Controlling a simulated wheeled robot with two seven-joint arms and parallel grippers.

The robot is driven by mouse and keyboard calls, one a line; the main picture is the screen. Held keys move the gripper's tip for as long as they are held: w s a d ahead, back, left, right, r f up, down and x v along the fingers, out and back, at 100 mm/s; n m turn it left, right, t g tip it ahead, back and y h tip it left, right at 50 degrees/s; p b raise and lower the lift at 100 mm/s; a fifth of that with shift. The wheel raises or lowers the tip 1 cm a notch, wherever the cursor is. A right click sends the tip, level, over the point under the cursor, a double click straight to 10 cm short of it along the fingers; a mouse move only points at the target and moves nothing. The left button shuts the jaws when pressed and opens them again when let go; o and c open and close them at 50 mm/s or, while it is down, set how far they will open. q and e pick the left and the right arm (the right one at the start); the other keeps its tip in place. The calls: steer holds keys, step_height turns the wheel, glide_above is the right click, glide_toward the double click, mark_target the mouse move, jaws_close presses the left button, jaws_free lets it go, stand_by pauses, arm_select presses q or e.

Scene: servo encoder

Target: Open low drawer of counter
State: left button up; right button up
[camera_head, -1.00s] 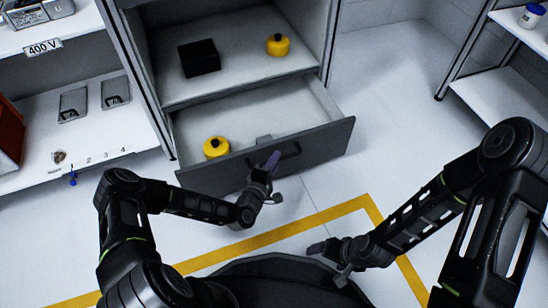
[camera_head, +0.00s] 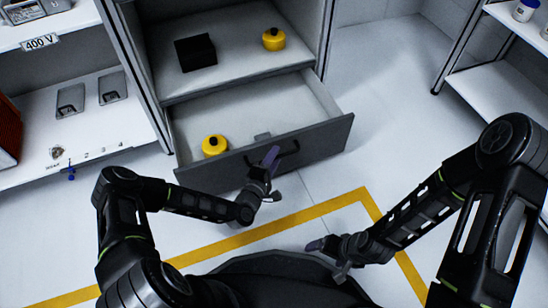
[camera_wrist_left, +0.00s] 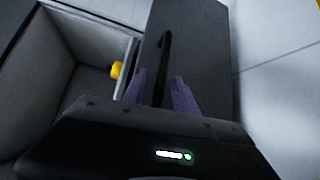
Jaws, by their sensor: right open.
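The counter's low drawer (camera_head: 315,145) is pulled well out, its grey front facing me. Its dark bar handle (camera_head: 288,150) is on the front and also shows in the left wrist view (camera_wrist_left: 164,60). My left gripper (camera_head: 270,176) is at the handle. In the left wrist view its purple fingers (camera_wrist_left: 160,88) stand apart, one on each side of the bar, with visible gaps; contact is not clear. My right gripper (camera_head: 328,256) is open and empty, low in the head view, away from the drawer.
A yellow container (camera_head: 214,146) sits in the drawer. On the shelf above are a black box (camera_head: 197,54) and another yellow container (camera_head: 274,39). Shelving stands at left (camera_head: 110,125) and right (camera_head: 500,90). A yellow line (camera_head: 300,217) crosses the clear floor before the drawer.

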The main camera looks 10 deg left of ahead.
arm_select(q)
steer(key=shift+s, duration=0.1)
arm_select(e)
steer(key=shift+r, duration=0.1)
arm_select(q)
steer(key=p+v, duration=0.2)
steer(key=v, duration=0.5)
steer(key=shift+s, duration=0.3)
arm_select(e)
steer(key=shift+s+r, duration=0.2)
steer(key=shift+r, duration=1)
arm_select(q)
steer(key=shift+a, duration=0.15)
